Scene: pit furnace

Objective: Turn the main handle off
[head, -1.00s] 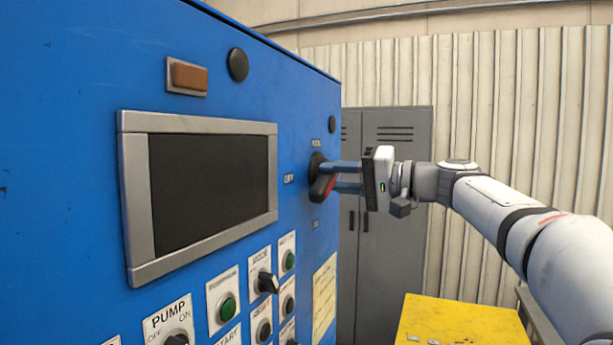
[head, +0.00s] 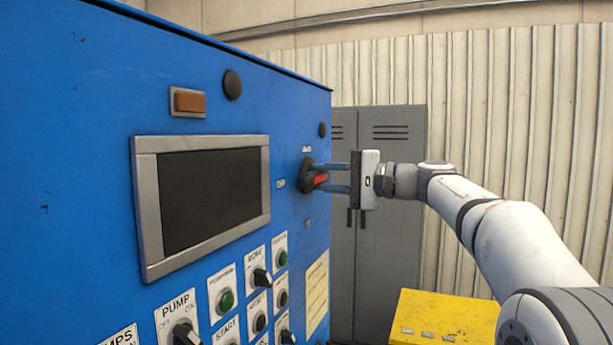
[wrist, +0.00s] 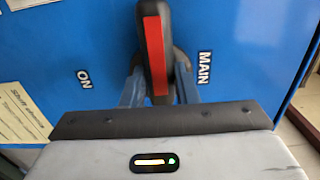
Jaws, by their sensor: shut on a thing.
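The main handle (head: 309,180) is a black rotary handle with a red strip, at the right end of the blue panel's front in the head view. My gripper (head: 326,177) reaches it from the right, its two blue-grey fingers shut on it. In the wrist view the handle (wrist: 154,45) stands nearly upright in the picture between the fingers. In the head view a small label (head: 281,183), too small to read now, lies left of the handle. The fingers partly hide its base.
The blue panel (head: 80,120) carries a grey-framed screen (head: 210,200) and several knobs and green buttons below. A yellow box (head: 445,315) stands low under my arm. A grey locker (head: 385,260) is behind my gripper.

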